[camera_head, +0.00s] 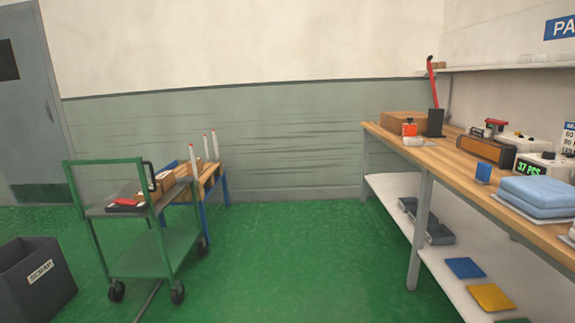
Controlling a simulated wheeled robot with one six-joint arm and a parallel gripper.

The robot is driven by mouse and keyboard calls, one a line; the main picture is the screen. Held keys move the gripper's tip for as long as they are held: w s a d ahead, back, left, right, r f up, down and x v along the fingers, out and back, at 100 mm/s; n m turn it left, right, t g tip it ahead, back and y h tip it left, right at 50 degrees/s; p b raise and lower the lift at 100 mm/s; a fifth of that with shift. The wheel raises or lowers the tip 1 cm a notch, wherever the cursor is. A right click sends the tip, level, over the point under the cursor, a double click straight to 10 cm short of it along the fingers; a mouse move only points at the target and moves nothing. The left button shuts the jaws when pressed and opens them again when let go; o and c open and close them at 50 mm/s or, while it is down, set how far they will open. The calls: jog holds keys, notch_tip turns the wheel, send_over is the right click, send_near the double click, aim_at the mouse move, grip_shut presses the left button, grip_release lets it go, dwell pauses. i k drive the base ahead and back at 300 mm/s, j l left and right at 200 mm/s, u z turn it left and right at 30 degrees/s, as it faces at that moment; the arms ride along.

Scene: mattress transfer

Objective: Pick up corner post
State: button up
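Three thin white upright posts with red tips, which look like the corner posts, stand at a low wooden bench (207,178) with blue legs, left of centre by the far wall. The left post (193,158) is the nearest, the middle post (206,147) is behind it, and the right post (215,146) is beside that. Their lower ends and how they are held are too small to tell. My gripper is not in view.
A green cart (140,255) with boxes and a red item on top stands before the bench and partly hides it. A dark scrap bin (35,285) is at lower left. A long wooden workbench (445,160) with blue folded pads (540,195) fills the right. Green floor between is clear.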

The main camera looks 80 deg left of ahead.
aim_at(190, 146)
jog(key=j+u, duration=0.1)
jog(key=u, duration=0.35)
jog(key=j+u, duration=0.1)
jog(key=u, duration=0.4)
jog(key=j+u, duration=0.1)
jog(key=u, duration=0.35)
jog(key=i+u, duration=0.1)
jog(key=u, duration=0.35)
jog(key=i+j+u, duration=0.55)
jog(key=u, duration=0.25)
jog(key=i+j+u, duration=0.1)
jog(key=i+u, duration=0.3)
jog(key=i, duration=0.65)
jog(key=i+l+u, duration=0.4)
jog(key=i+l, duration=0.4)
jog(key=i, duration=0.3)
jog(key=i+l+u, duration=0.35)
jog(key=i+l, duration=0.65)
jog(key=l, duration=0.15)
